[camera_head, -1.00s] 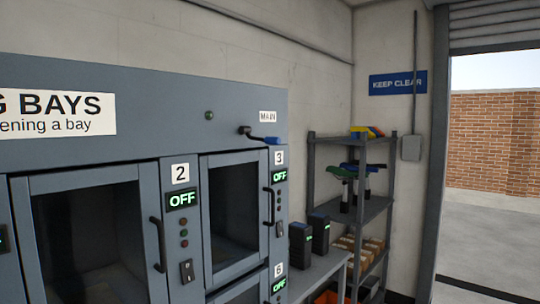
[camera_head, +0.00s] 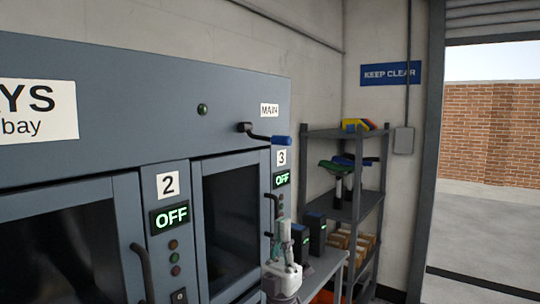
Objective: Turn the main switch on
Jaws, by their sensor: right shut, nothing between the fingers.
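The main switch (camera_head: 265,135) is a black lever with a blue grip at the upper right of the grey cabinet, below the MAIN label (camera_head: 269,110). Its arm points to the right and slopes slightly down. A round green indicator (camera_head: 203,109) sits to its left. My right gripper (camera_head: 282,222) is pale grey and points up at the bottom of the view, below the lever and apart from it. It is shut and empty. My left gripper is out of view.
Bay doors 2 and 3 (camera_head: 230,220) are closed, and their displays (camera_head: 170,216) read OFF. A bench with black battery packs (camera_head: 316,233) stands right of the cabinet, close to my right gripper. A shelf rack (camera_head: 347,133) stands behind. Open floor lies through the doorway at right.

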